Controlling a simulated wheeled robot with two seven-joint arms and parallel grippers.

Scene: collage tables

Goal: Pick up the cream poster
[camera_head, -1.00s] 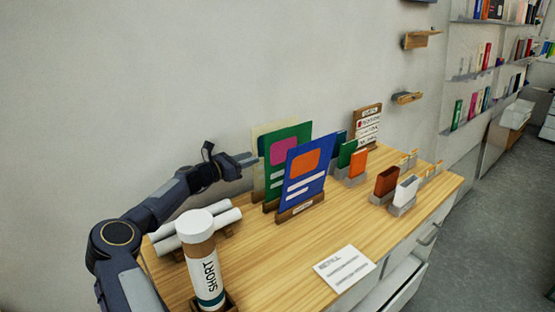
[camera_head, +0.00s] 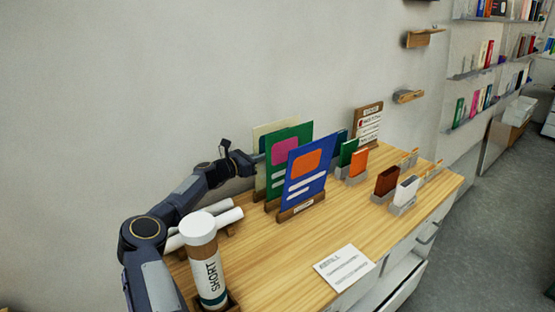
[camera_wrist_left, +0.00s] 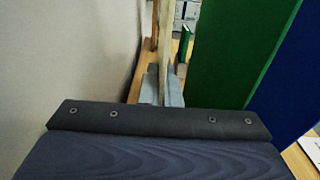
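The cream poster (camera_head: 262,131) stands upright at the back of a row of posters on the wooden table, mostly hidden behind the green poster. My left gripper (camera_head: 253,160) reaches in from the left at the cream poster's left edge; its fingertips are hidden there. In the left wrist view, the cream poster (camera_wrist_left: 166,42) shows edge-on as a thin pale strip, running down to my left fingers (camera_wrist_left: 162,88). The fingers are close on both sides of it. I cannot tell whether they press on it. My right gripper is out of view.
The green poster (camera_head: 303,128) and blue poster (camera_head: 318,173) stand just in front of the cream one. White rolls (camera_head: 225,219) and a tube marked SHORT (camera_head: 205,262) are near my left arm. The wall (camera_head: 150,90) is close behind.

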